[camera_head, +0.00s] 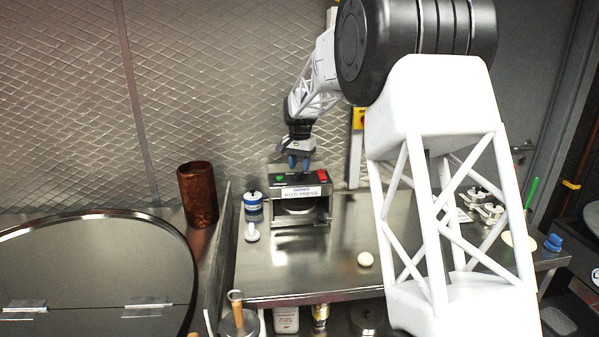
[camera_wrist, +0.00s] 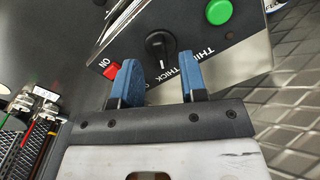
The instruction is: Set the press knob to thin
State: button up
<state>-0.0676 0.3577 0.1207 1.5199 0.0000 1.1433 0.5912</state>
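The roti press (camera_head: 300,191) stands against the back wall on the steel counter. In the wrist view its black knob (camera_wrist: 160,45) sits on the dark top panel beside the printed words THIN and THICK. A small pale mark shows on the knob, but I cannot tell its exact setting. My gripper (camera_head: 299,162) is over the top of the press, pointing down. In the wrist view its two blue fingers (camera_wrist: 159,76) are apart with nothing between them, and the knob appears just beyond their tips. In the head view the knob cannot be made out.
A green button (camera_wrist: 218,12) and a red button (camera_wrist: 111,70) marked ON flank the knob. A blue-and-white container (camera_head: 253,207) stands left of the press. A dough ball (camera_head: 365,259) lies front right; the counter between is clear.

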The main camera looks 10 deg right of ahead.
aim_at(300, 176)
jog(key=shift+f, duration=1.3)
jog(key=shift+c, duration=0.4)
grip_shut()
